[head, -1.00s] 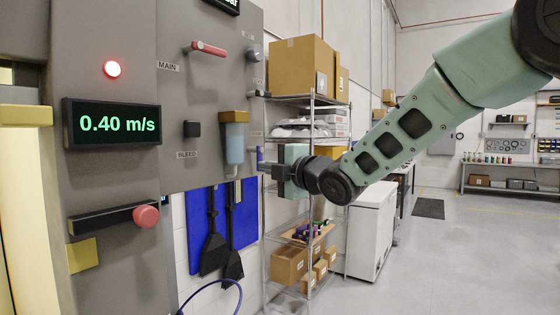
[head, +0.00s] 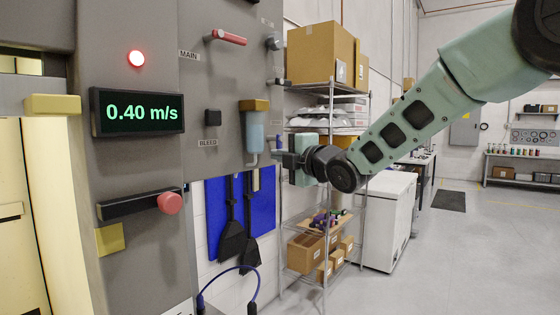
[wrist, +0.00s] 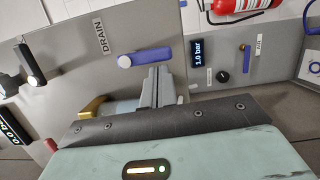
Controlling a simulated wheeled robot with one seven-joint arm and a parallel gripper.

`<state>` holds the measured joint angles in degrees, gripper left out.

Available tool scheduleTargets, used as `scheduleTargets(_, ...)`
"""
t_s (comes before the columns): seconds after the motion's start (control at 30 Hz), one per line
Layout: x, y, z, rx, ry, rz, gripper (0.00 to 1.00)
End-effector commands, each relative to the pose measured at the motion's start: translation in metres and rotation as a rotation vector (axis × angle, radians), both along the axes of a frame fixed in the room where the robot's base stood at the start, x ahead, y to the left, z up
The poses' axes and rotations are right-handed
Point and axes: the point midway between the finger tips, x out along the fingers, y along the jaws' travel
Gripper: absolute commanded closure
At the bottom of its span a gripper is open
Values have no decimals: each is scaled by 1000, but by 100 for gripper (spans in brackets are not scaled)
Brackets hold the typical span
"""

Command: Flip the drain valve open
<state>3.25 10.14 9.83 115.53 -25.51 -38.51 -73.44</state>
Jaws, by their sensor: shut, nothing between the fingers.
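The drain valve has a blue lever (wrist: 145,57) with a pale round pivot at its left end. It lies across the grey panel beside the DRAIN label (wrist: 103,38) in the wrist view. In the head view a small blue piece at the panel's right edge (head: 279,143) looks like this lever, mostly hidden. My gripper (wrist: 157,72) is shut and empty, its fingertips just below the lever in the wrist view. I cannot tell whether they touch it. In the head view my gripper (head: 278,161) is at the panel's right edge, its fingers hard to make out.
A yellow-topped blue filter bowl (head: 254,133) hangs left of my gripper, near the BLEED label (head: 208,142). A red MAIN handle (head: 229,38) is above. Wire shelving with boxes (head: 320,55) stands behind. The wrist view also shows a 1.0 bar display (wrist: 198,52) and a red extinguisher (wrist: 238,6).

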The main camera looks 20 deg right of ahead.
Motion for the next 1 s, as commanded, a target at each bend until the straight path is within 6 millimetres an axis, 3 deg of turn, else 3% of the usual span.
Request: scheduleTargets(1.0,5,-7,-12,-158,-117,-3,100)
